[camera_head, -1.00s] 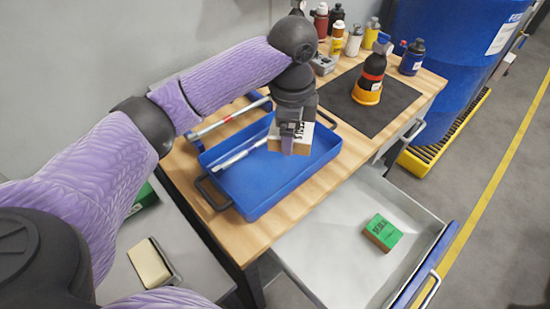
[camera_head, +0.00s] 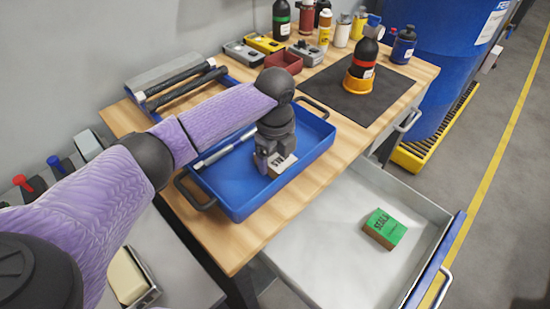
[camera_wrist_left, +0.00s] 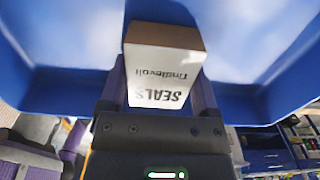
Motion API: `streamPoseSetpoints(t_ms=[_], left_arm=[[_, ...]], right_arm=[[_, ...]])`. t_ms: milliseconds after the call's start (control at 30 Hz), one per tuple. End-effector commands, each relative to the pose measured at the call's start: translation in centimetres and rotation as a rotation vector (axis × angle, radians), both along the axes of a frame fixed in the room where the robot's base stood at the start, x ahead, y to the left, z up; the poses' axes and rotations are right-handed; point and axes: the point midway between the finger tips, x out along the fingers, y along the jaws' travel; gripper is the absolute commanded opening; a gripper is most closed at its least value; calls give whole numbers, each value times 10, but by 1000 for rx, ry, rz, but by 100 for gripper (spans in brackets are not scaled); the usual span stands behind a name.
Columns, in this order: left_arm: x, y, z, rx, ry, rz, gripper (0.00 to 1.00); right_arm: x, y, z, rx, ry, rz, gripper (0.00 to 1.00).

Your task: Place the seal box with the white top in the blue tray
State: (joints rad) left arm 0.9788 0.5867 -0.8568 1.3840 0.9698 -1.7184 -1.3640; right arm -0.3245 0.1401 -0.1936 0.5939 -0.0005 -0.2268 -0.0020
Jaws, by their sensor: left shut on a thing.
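The seal box with the white top (camera_head: 283,165) is in my left gripper (camera_head: 270,167), which is shut on it. In the left wrist view the box (camera_wrist_left: 160,80) shows its white face with "SEALS" print and a brown cardboard side, between the two fingers (camera_wrist_left: 160,98). The blue tray (camera_head: 240,206) stands on the wooden bench, and the box is within its walls, low down. I cannot tell whether the box touches the tray floor. In the wrist view the blue tray wall (camera_wrist_left: 60,92) surrounds the box. My right gripper is not in view.
A green-topped seal box (camera_head: 384,228) lies in the open drawer (camera_head: 330,235). A silver-and-blue rod lies in the tray at left. A blue barrel (camera_head: 440,60) stands at right.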

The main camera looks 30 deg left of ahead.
Motion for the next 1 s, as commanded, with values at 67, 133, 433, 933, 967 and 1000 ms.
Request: streamPoseSetpoints(t_ms=[67,133,433,933,967,1000], left_arm=[[0,0,2,0,-1,0,21],[0,0,2,0,0,0,21],[0,0,0,0,0,1,100],[0,0,98,-1,-4,1,100],[0,0,104,-2,-5,1,100],[0,0,111,0,-4,1,100]], right_arm=[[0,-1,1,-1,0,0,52],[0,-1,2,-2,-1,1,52],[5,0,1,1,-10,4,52],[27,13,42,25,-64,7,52],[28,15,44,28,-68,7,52],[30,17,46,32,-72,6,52]])
